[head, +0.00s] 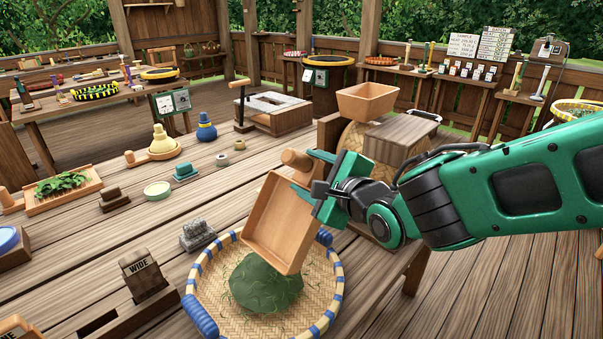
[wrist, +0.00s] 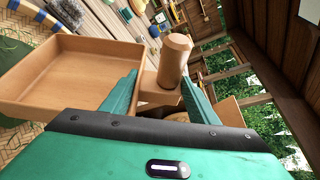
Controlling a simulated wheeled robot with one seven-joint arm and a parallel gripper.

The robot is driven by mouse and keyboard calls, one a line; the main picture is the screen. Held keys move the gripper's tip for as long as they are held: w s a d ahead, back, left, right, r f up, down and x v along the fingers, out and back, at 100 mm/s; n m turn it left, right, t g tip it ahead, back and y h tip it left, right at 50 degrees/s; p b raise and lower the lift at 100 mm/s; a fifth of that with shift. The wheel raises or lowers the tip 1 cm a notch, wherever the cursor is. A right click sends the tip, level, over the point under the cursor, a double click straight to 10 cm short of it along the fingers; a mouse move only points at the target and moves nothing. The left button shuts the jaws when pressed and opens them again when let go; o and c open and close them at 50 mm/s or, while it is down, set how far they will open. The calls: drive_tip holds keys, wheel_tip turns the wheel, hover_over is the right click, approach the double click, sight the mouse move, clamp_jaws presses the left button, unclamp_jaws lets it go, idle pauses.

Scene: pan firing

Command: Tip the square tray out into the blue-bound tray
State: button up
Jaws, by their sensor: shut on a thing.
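The square tray (head: 277,222) is a wooden tray with low walls and a knobbed handle (head: 297,160). My gripper (head: 318,180) is shut on the handle side of the square tray and holds it steeply tilted, low edge down. In the wrist view the square tray (wrist: 75,75) looks empty inside, and its knob (wrist: 175,60) stands by the fingers. The blue-bound tray (head: 203,293) is a round woven tray with blue bindings on its rim, directly below the square tray. A heap of green leaves (head: 264,285) lies in it, partly hidden by the square tray's lower edge.
A block marked WIDE (head: 142,272) stands left of the blue-bound tray, and a small grey block (head: 198,236) lies behind it. A tray of leaves (head: 64,188) sits at far left. A wooden box (head: 367,102) stands behind my gripper. Bare planks show between the small items.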

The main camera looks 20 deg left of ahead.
drive_tip(key=w+d+f+m+g, duration=0.1)
drive_tip(key=w+f+m+g, duration=0.2)
drive_tip(key=f, duration=0.4)
drive_tip(key=w+d+f+m+g, duration=0.2)
drive_tip(key=w+f+m, duration=0.2)
drive_tip(key=f, duration=0.3)
drive_tip(key=shift+y, duration=0.4)
drive_tip(key=shift+s+a+r, duration=0.1)
drive_tip(key=shift+r, duration=1.25)
drive_tip(key=shift+s+a+r, duration=0.1)
drive_tip(key=shift+r, duration=1.25)
